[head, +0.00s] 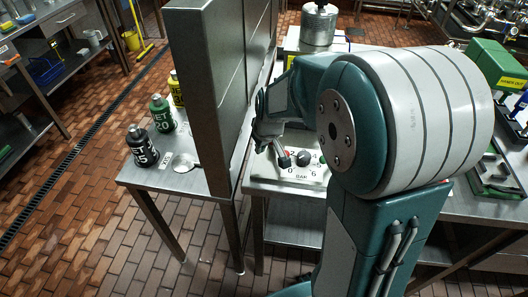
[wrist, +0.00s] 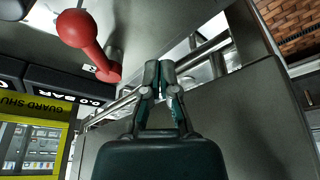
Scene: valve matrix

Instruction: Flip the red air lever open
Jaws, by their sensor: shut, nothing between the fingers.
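The red air lever (wrist: 83,36) shows in the wrist view at the upper left. It has a rounded red knob and a slanting red stem that meets a grey metal surface. My gripper (wrist: 160,68) is in the middle of the wrist view, with its fingertips together and nothing between them. It is to the right of the lever and apart from it in the picture. In the head view my arm hides much of the work area, and I cannot make out the lever clearly there.
A dial plate marked BAR (head: 301,174) with a black knob lies below my arm. A tall metal partition (head: 207,90) stands to its left. Black (head: 143,147) and green (head: 161,114) bottles stand beyond it. A yellow GUARD SHUT panel (wrist: 40,107) and metal rails (wrist: 205,50) flank my gripper.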

